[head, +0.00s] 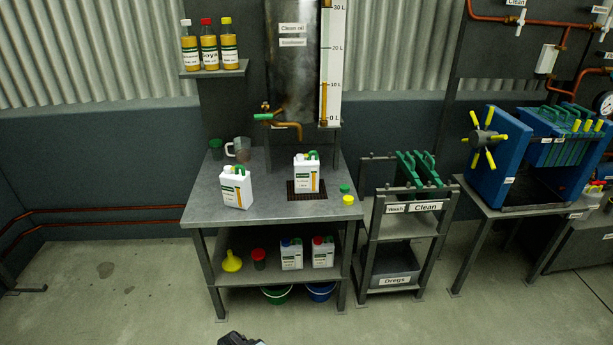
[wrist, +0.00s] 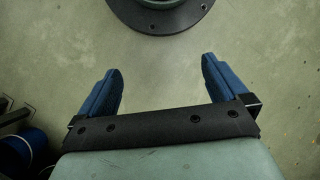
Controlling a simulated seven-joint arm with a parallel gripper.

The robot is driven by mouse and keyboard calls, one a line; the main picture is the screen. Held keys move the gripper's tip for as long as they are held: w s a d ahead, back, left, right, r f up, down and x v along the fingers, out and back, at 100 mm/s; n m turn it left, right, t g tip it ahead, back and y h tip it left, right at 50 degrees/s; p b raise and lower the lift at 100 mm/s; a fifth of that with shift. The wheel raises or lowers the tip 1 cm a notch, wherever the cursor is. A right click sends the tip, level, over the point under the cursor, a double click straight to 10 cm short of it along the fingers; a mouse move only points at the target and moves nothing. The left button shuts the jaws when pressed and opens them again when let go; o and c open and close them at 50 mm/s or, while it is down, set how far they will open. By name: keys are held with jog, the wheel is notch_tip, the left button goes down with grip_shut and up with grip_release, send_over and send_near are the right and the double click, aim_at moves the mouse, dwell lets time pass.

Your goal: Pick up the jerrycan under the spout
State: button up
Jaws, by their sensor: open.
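The jerrycan under the spout (head: 306,175) is white with a label and a green handle. It stands upright on a dark grate (head: 301,195) on the grey table, below the copper spout (head: 292,126) of the clean oil tank (head: 292,70). A second white jerrycan (head: 235,188) stands on the table to its left. My gripper (wrist: 162,85) is open and empty in the wrist view, its blue fingers apart over the bare floor. In the head view only a dark piece shows at the bottom edge, well in front of the table.
A green cap (head: 344,188) and a yellow cap (head: 348,200) lie right of the grate. A clear jug (head: 239,149) and a green cup (head: 216,148) stand at the back left. The lower shelf (head: 335,272) holds more jerrycans and a yellow funnel (head: 232,261). Floor in front is clear.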

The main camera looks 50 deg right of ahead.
jog(key=w+d+r+t, duration=0.1)
jog(key=w+d+r, duration=0.35)
jog(key=d, duration=0.35)
jog(key=w+d+r+n+t, duration=0.1)
jog(key=w+d+r, duration=0.2)
jog(key=w+d, duration=0.35)
jog(key=w+d+r+t, duration=0.1)
jog(key=w+d+r, duration=0.25)
jog(key=d, duration=0.65)
jog(key=d+r+n+t, duration=0.1)
jog(key=d+r, duration=0.7)
jog(key=d, duration=0.3)
jog(key=s+d+r+n+t, duration=0.1)
jog(key=d+r, duration=0.6)
jog(key=d, duration=0.3)
jog(key=d+r, duration=0.8)
jog(key=d, duration=0.3)
jog(key=n+t+y, duration=0.3)
jog(key=n+t, duration=0.2)
send_near(313, 151)
jog(key=x, duration=0.8)
jog(key=shift+x, duration=2.9)
jog(key=shift+d, duration=0.2)
